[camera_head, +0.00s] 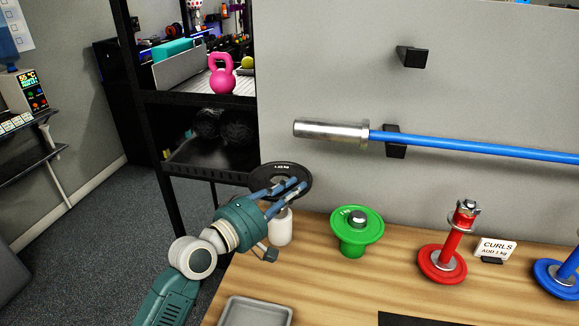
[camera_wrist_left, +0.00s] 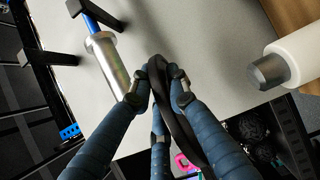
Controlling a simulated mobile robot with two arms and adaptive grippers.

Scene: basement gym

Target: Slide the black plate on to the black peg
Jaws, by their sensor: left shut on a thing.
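The black plate (camera_head: 262,181), marked with a small weight label, is in my left gripper (camera_head: 297,187), near the back left of the wooden table. In the left wrist view the plate (camera_wrist_left: 172,108) shows edge-on between the blue fingers, which are shut on it. A white post (camera_head: 281,230) stands just below the plate in the head view. In the left wrist view this post (camera_wrist_left: 301,55) has a dark grey peg tip (camera_wrist_left: 268,71), apart from the plate, to its right. My gripper partly covers the plate. My right gripper is not in view.
A green plate on a green stand (camera_head: 357,229) is right of the white post. Red (camera_head: 442,261) and blue (camera_head: 557,279) stands, a CURLS sign (camera_head: 496,250) and a grey tray (camera_head: 256,312) are on the table. A blue-shafted bar (camera_head: 470,147) lies along the wall behind.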

